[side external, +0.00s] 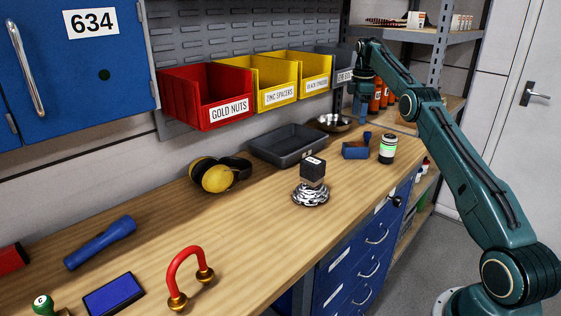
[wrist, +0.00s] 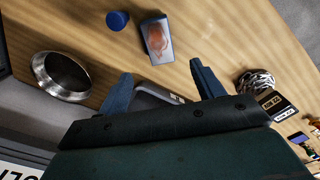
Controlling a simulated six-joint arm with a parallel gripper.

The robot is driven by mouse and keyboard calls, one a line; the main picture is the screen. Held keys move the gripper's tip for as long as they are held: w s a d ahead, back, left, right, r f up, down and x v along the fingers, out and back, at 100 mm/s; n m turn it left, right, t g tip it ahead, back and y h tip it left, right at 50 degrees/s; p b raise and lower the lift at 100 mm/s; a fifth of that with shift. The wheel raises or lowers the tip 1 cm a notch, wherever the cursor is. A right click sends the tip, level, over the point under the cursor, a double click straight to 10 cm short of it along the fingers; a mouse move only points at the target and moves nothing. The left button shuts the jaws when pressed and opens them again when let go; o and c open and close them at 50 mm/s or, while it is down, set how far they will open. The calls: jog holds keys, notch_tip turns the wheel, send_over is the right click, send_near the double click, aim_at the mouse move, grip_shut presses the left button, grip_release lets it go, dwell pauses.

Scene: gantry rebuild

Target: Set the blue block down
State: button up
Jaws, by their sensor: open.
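A small blue block-like piece (side external: 355,150) rests on the wooden bench near the jar. In the wrist view, a blue-edged piece with a pale, reddish-patterned top (wrist: 157,40), which appears to be the same one, lies on the wood beyond my fingertips. My gripper (side external: 361,115) hangs above the back part of the bench, fingers pointing down. In the wrist view my gripper (wrist: 161,70) shows two blue fingers spread apart with nothing held between them. It is apart from the blue piece.
A small blue cylinder (wrist: 117,20), metal bowl (side external: 333,122), grey tray (side external: 290,145) and green-labelled jar (side external: 387,148) are close by. Yellow earmuffs (side external: 217,177) lie left.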

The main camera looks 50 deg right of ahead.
jog(key=a+r+m+t, duration=0.1)
jog(key=a+r+m, duration=0.1)
jog(key=a+r, duration=0.95)
jog(key=s+a+r+m+t+h, duration=0.1)
jog(key=s+a+r, duration=0.1)
jog(key=s+a, duration=0.3)
jog(key=s+a+r+m+t, duration=0.1)
jog(key=s+a+r, duration=0.15)
jog(key=a, duration=0.45)
jog(key=s+a+f+m+t, duration=0.1)
jog(key=s+a+f, duration=0.2)
jog(key=s+a, duration=0.2)
jog(key=s+a+f+m, duration=0.2)
jog(key=s+a+f, duration=0.2)
jog(key=s, duration=0.8)
jog(key=s+a+f+m+t+y, duration=0.1)
jog(key=s+a+f+m, duration=0.1)
jog(key=s+a, duration=0.4)
jog(key=s+f, duration=0.1)
jog(key=s, duration=0.1)
jog(key=shift+s+a+f+t, duration=0.2)
jog(key=shift+s+a+t, duration=0.05)
jog(key=shift+s+t, duration=0.05)
